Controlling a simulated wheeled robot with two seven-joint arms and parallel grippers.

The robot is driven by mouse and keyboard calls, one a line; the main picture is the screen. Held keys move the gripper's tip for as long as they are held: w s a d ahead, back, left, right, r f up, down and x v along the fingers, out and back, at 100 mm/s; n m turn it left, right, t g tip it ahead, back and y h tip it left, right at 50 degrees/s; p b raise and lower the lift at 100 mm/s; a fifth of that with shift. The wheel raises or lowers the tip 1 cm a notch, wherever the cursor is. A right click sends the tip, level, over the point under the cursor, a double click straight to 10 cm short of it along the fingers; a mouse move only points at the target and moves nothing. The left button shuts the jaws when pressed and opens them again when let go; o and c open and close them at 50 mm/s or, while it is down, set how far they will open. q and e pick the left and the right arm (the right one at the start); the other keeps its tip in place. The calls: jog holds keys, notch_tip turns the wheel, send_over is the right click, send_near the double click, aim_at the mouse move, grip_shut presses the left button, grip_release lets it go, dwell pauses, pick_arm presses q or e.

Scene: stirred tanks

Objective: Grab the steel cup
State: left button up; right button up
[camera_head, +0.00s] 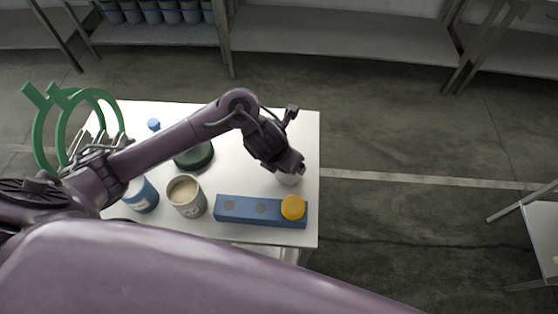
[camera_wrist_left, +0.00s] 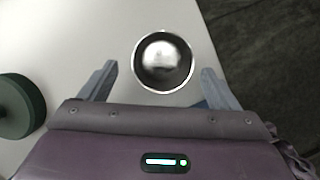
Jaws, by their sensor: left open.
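The steel cup (camera_wrist_left: 163,62) stands upright on the white table, seen from above as a shiny round opening in the left wrist view. In the head view only a small part of the cup (camera_head: 289,179) shows below my left gripper (camera_head: 296,167). In the left wrist view my left gripper (camera_wrist_left: 160,85) is open, with one finger on each side of the cup's near edge. The fingers look apart from the cup. My right gripper is not in view.
A blue block (camera_head: 238,208) with a yellow cap (camera_head: 293,207) lies near the table's (camera_head: 300,130) front edge. A grey can (camera_head: 187,196), a blue-labelled container (camera_head: 142,195) and a dark green round object (camera_head: 196,157) stand to the left. Green rings (camera_head: 40,130) rise at the far left.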

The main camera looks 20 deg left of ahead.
pick_arm(q)
jog(key=shift+w+d+f, duration=0.2)
jog(key=shift+d+f, duration=0.3)
jog(key=shift+f, duration=0.2)
jog(key=shift+w+f, duration=0.25)
jog(key=shift+f, duration=0.45)
jog(key=x, duration=0.3)
jog(key=shift+a+b, duration=0.25)
jog(key=shift+b, duration=0.1)
jog(key=shift+c, duration=1.2)
jog(key=c, duration=0.9)
jog(key=shift+o, duration=0.2)
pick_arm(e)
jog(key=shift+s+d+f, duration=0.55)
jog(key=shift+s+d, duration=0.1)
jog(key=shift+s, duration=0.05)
pick_arm(q)
jog(key=shift+r, duration=0.15)
